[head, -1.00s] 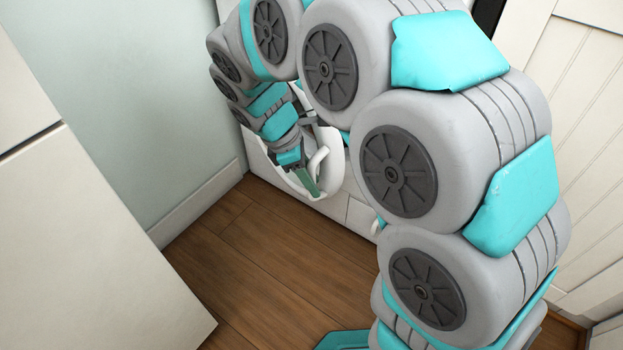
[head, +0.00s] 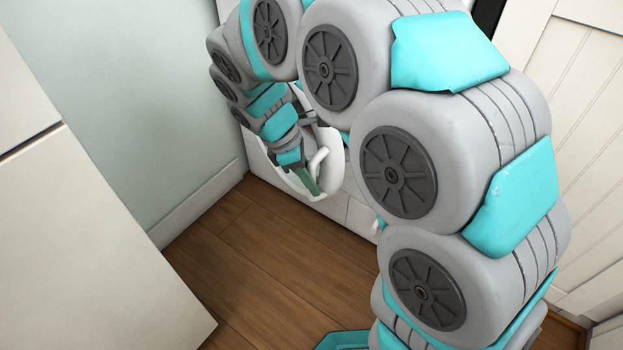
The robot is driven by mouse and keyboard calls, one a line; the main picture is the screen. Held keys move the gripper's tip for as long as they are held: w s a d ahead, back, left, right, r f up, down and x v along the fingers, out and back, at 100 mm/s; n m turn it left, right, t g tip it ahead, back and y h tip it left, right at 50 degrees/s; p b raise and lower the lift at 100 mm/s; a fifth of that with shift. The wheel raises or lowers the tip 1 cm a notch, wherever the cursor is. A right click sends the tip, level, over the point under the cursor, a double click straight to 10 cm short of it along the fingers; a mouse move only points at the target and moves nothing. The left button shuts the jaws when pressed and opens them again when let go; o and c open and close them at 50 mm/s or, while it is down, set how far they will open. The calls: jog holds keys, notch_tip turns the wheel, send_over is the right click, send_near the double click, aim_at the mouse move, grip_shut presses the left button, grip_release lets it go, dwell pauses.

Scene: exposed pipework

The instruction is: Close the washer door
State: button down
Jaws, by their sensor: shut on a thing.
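The washer (head: 331,205) is white and stands low against the back wall, largely hidden behind my arm. Its round white door (head: 334,172) hangs open toward the room, and its rim shows below and to the right of my gripper. A white curved handle (head: 318,161) stands up on the door. My gripper (head: 308,181) points down inside the door's outline, just left of the handle. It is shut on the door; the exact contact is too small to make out.
A cream cabinet (head: 85,245) fills the left side. A cream panelled door or wall (head: 590,130) stands at the right. The wooden floor (head: 255,255) between the cabinet and my arm is clear.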

jog(key=shift+d, duration=0.1)
dwell(0.6)
jog(key=w+d+n+t+p, duration=0.1)
jog(key=w+d+n+p, duration=0.2)
jog(key=w+d+p, duration=0.4)
jog(key=d+p, duration=0.1)
jog(key=d, duration=0.2)
jog(key=shift+w+d+n+t, duration=0.25)
jog(key=shift+n+t, duration=0.05)
jog(key=shift+n, duration=0.1)
jog(key=shift+r, duration=0.1)
jog(key=c, duration=1)
grip_release()
jog(key=v, duration=0.7)
jog(key=shift+r+p, duration=0.3)
jog(key=shift+p, duration=0.1)
